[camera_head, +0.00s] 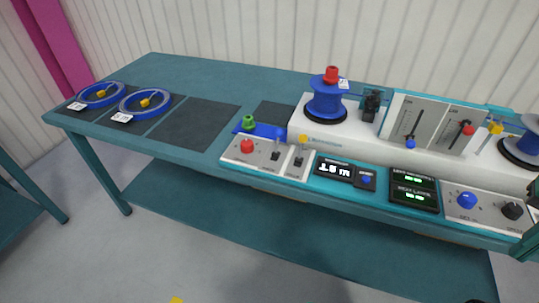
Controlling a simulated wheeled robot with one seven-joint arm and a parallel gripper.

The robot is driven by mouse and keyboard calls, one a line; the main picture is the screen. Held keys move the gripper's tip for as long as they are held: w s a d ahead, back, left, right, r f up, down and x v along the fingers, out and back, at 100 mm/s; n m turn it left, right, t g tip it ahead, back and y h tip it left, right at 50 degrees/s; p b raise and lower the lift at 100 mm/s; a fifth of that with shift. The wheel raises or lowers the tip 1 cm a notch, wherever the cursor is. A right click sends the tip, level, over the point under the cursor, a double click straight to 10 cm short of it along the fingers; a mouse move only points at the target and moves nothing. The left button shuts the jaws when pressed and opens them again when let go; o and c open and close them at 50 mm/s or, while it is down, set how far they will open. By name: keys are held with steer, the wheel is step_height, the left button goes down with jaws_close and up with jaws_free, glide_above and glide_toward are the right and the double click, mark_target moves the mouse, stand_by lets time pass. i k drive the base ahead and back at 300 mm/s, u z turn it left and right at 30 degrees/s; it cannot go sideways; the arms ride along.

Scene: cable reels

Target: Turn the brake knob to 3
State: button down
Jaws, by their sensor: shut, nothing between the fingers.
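Two round knobs sit on a light panel at the front right of the bench: a blue knob (467,200) and a black knob (512,211) to its right. The small lettering below them is too blurred to read, so I cannot tell which one is the brake knob or what number either points to. My gripper cannot be made out. A dark and teal shape cut off at the right edge, close to the black knob, is too partial to identify.
A blue reel with a red cap (331,75) stands on the white machine (300,118). A slider panel (433,125), displays (413,193) and a switch panel (240,158) line the bench. Two blue rings (127,112) (83,103) lie on dark mats at left. Another mat (190,130) is bare.

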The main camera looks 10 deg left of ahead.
mark_target(247, 147)
steer(key=u, duration=1.7)
steer(key=i, duration=0.45)
steer(key=z, duration=1.35)
